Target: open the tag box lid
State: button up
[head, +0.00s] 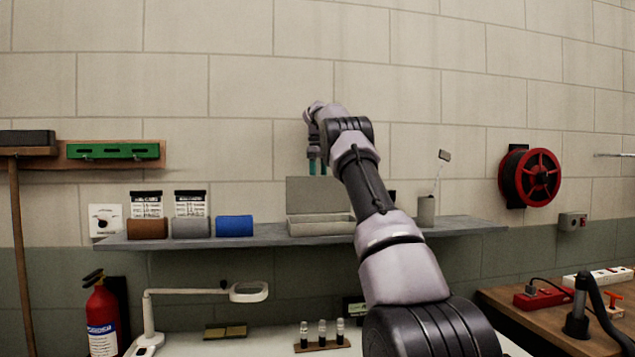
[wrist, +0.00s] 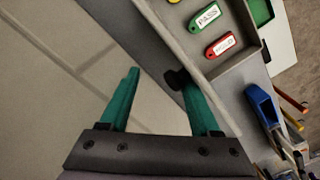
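The grey tag box (head: 318,226) sits on the wall shelf in the head view. Its lid (head: 313,194) stands raised, about upright, at the back. In the wrist view the open box (wrist: 256,59) shows a green tag (wrist: 206,17) reading PASS and a red tag (wrist: 220,45). A dark knob (wrist: 178,78) juts from a grey edge, beside the right finger; whether they touch is unclear. My gripper (head: 317,168), with teal fingers, points down just above the lid. It also shows in the wrist view (wrist: 165,92), fingers apart and nothing clamped between them.
Below are a bench with a magnifier lamp (head: 248,291) and a vial rack (head: 322,345).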

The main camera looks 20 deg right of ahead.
jog(key=shift+a+r, duration=0.2)
